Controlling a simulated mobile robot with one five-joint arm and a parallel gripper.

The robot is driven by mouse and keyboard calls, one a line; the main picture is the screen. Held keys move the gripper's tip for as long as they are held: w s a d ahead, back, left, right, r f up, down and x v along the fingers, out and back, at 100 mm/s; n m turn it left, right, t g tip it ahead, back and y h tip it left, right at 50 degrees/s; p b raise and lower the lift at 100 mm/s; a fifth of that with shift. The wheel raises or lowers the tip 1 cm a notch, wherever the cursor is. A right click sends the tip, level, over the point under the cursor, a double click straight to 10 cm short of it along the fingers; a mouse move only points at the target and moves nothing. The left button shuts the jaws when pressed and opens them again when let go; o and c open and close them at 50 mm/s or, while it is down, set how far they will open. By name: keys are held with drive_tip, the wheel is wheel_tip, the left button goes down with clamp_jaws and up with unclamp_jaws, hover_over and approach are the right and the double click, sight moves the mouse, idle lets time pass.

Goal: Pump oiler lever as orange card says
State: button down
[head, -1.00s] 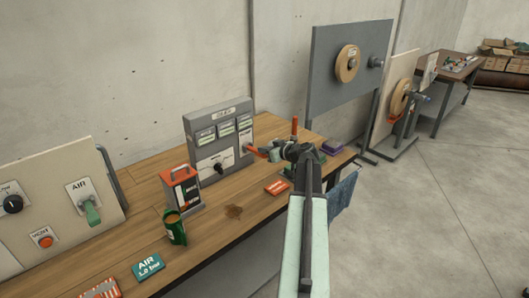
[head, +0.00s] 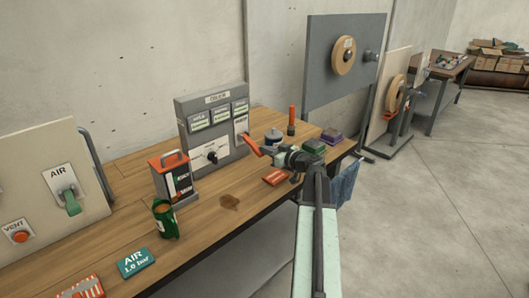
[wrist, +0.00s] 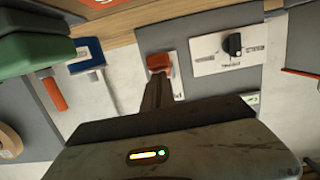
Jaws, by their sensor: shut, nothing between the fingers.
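The grey oiler box (head: 212,165) stands upright on the wooden bench, with label plates and a black knob (head: 212,156) on its front. An orange lever (head: 250,145) sticks out from its right side and slopes down. My gripper (head: 268,151) is shut with nothing between its fingers, at the lever's outer end; I cannot tell if they touch. In the wrist view, the fingers (wrist: 157,82) point at the orange lever (wrist: 158,62) on a white plate, and the knob (wrist: 232,43) shows to the right. An orange card (head: 274,176) lies on the bench; its print is too small to read.
A jar (head: 273,136), an orange cylinder (head: 291,120) and green and purple blocks (head: 331,135) are right. A brown stain (head: 229,202) marks the bench front.

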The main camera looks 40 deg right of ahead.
drive_tip(key=shift+a+f+b, duration=0.25)
drive_tip(key=shift+f+b, duration=0.1)
drive_tip(key=shift+f, duration=0.15)
drive_tip(key=shift+a, duration=0.15)
drive_tip(key=shift+f, duration=0.1)
drive_tip(key=shift+s+r+p, duration=0.1)
drive_tip(key=shift+r+p, duration=0.4)
drive_tip(key=s+d+r+p, duration=0.1)
drive_tip(key=s, duration=1)
drive_tip(key=shift+s+d+r, duration=0.15)
drive_tip(key=shift+d+r, duration=0.1)
drive_tip(key=shift+r, duration=0.15)
drive_tip(key=shift+p, duration=0.3)
